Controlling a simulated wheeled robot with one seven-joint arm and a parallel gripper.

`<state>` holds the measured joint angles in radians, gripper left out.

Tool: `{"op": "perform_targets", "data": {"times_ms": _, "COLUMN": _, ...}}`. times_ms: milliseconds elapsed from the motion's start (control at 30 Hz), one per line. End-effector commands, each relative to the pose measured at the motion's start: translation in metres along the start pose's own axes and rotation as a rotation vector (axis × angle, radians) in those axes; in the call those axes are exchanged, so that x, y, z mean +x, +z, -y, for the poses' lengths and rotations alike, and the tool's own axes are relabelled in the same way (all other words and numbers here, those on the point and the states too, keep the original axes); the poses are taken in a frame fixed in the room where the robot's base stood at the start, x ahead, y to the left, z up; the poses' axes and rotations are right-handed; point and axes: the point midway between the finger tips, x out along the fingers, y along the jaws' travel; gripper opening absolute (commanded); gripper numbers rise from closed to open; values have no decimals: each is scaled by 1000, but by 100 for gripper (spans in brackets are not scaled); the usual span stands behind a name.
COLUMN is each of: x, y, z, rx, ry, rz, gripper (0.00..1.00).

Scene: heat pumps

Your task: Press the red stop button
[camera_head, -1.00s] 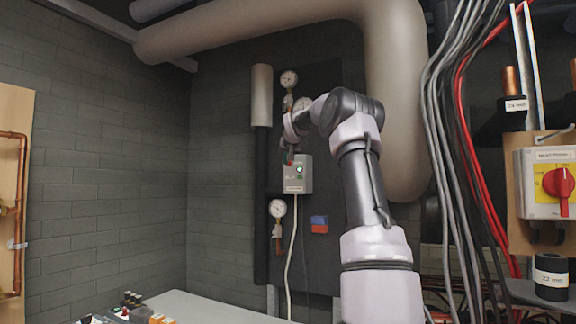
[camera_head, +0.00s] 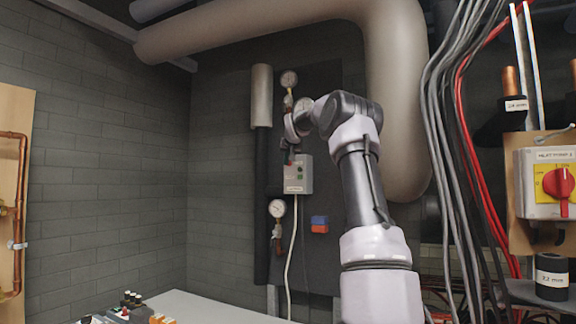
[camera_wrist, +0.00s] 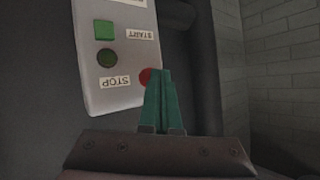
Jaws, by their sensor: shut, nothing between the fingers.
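The control box (camera_head: 298,174) is light grey and fixed to the dark panel. In the wrist view the box (camera_wrist: 115,95) appears upside down, with a square green START button (camera_wrist: 104,30), a round dark green lamp (camera_wrist: 107,57) and a STOP label (camera_wrist: 115,82). The red stop button (camera_wrist: 145,76) is beside that label, partly hidden by my fingertips. My gripper (camera_wrist: 160,73) is shut and empty, its green fingers pointing at the box. The tips overlap the button's edge; I cannot tell if they touch it. My gripper is small and dark in the head view (camera_head: 290,160).
Gauges (camera_head: 277,208) sit above and below the box. A white cable (camera_head: 289,260) hangs from it. A red rotary switch (camera_head: 558,184) is at the far right. A pale table (camera_head: 205,308) stands below at the front.

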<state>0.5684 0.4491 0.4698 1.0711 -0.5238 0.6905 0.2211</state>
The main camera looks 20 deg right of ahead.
Motion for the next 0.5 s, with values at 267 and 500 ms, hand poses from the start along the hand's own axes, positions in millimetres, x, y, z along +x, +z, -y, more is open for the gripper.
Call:
{"op": "perform_targets", "data": {"times_ms": 267, "x": -5, "y": 4, "z": 4, "rx": -1, "ry": 1, "rz": 1, "gripper": 0}}
{"op": "perform_targets", "data": {"times_ms": 500, "x": -11, "y": 9, "z": 7, "rx": -1, "ry": 1, "rz": 0, "gripper": 0}}
